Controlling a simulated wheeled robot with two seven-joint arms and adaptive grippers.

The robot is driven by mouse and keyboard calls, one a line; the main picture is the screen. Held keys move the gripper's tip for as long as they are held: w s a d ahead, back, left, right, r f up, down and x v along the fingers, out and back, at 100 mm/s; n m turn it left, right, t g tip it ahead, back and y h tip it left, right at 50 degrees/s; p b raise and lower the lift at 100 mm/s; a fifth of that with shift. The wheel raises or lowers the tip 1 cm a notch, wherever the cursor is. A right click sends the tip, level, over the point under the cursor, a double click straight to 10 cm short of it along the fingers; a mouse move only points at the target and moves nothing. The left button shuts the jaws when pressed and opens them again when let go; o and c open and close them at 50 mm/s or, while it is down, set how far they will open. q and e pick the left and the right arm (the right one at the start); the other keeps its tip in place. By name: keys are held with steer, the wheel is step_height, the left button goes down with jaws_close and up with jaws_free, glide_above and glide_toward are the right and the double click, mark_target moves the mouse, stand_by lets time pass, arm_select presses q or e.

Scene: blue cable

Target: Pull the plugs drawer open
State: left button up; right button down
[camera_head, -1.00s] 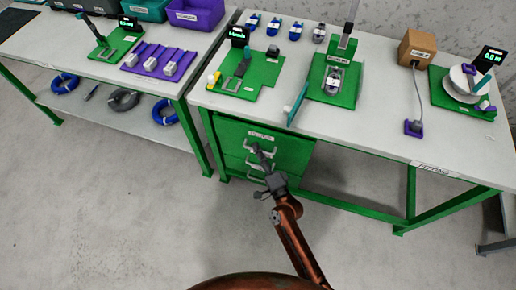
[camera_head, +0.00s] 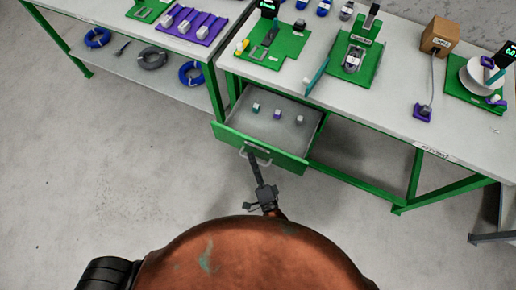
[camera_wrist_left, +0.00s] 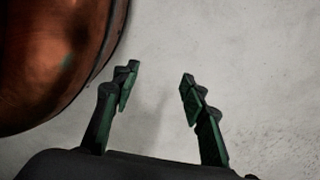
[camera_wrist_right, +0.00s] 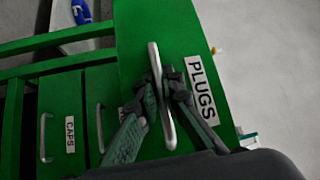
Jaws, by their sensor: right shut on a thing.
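The plugs drawer (camera_head: 262,143) is the top drawer of the green cabinet under the bench. It stands pulled out in the head view, with several small plugs (camera_head: 277,115) in white, teal and purple on its grey floor. In the right wrist view its green front carries a white PLUGS label (camera_wrist_right: 201,89) and a silver bar handle (camera_wrist_right: 161,95). My right gripper (camera_wrist_right: 164,85) is shut on this handle, one finger on each side; in the head view it is at the drawer front (camera_head: 250,158). My left gripper (camera_wrist_left: 156,85) is open and empty above bare floor.
Lower drawers, one labelled CAPS (camera_wrist_right: 70,134), stay closed beneath. The bench top (camera_head: 400,115) holds green fixtures, a cardboard box (camera_head: 439,36) and a white reel (camera_head: 478,75). Cable coils (camera_head: 191,73) lie on the left shelf (camera_head: 130,55). Floor in front of the drawer is clear.

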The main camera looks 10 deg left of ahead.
arm_select(q)
steer(key=shift+s+f, duration=0.35)
steer(key=shift+s, duration=0.15)
arm_select(e)
steer(key=shift+s+a, duration=0.15)
steer(key=shift+s, duration=0.35)
steer(key=shift+s+a, duration=0.15)
steer(key=shift+s, duration=0.35)
steer(key=c, duration=2.1)
jaws_free()
steer(key=v, duration=1.2)
steer(key=shift+w, duration=0.1)
